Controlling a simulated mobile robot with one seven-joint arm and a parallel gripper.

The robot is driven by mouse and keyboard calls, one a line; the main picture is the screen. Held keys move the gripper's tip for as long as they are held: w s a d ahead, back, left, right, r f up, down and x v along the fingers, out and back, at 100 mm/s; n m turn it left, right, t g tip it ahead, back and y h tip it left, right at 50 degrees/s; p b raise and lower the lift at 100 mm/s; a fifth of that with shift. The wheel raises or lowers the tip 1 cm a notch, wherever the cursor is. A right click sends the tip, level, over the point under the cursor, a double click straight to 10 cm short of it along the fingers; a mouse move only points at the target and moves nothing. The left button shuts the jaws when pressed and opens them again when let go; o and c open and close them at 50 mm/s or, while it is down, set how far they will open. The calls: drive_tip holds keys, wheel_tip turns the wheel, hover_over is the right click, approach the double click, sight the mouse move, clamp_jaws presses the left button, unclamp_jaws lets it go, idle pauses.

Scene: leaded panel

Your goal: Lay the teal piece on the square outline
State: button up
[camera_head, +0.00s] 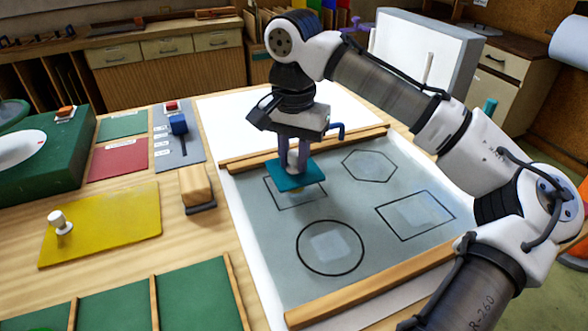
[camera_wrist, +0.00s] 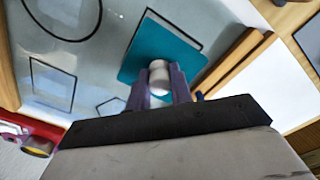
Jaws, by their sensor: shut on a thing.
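The teal piece (camera_head: 295,176) is a flat plate with a pale knob. My gripper (camera_head: 297,160) is shut on that knob, with the plate roughly level below the fingers. In the head view the plate covers the far part of the square outline (camera_head: 282,208), whose near edge shows in front of it. I cannot tell whether the plate touches the panel or hangs just above it. In the wrist view the teal piece (camera_wrist: 170,52) lies beyond my gripper (camera_wrist: 160,84), with the white knob between the fingers and a dark outline line past its far edge.
The grey panel (camera_head: 262,240) also bears a hexagon (camera_head: 370,166), a circle (camera_head: 330,247) and a four-sided outline (camera_head: 415,215). Wooden strips (camera_head: 365,290) edge it near and far. A wooden block (camera_head: 195,185) and a yellow plate (camera_head: 105,228) with a knob stand to the left.

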sight(294, 162)
drive_tip(key=shift+f, duration=1.75)
drive_tip(key=shift+f, duration=0.15)
drive_tip(key=o, duration=0.8)
drive_tip(key=shift+o, duration=0.2)
wheel_tip(294, 162, up, 12)
drive_tip(key=shift+r, duration=0.2)
drive_tip(key=shift+s+f, duration=0.1)
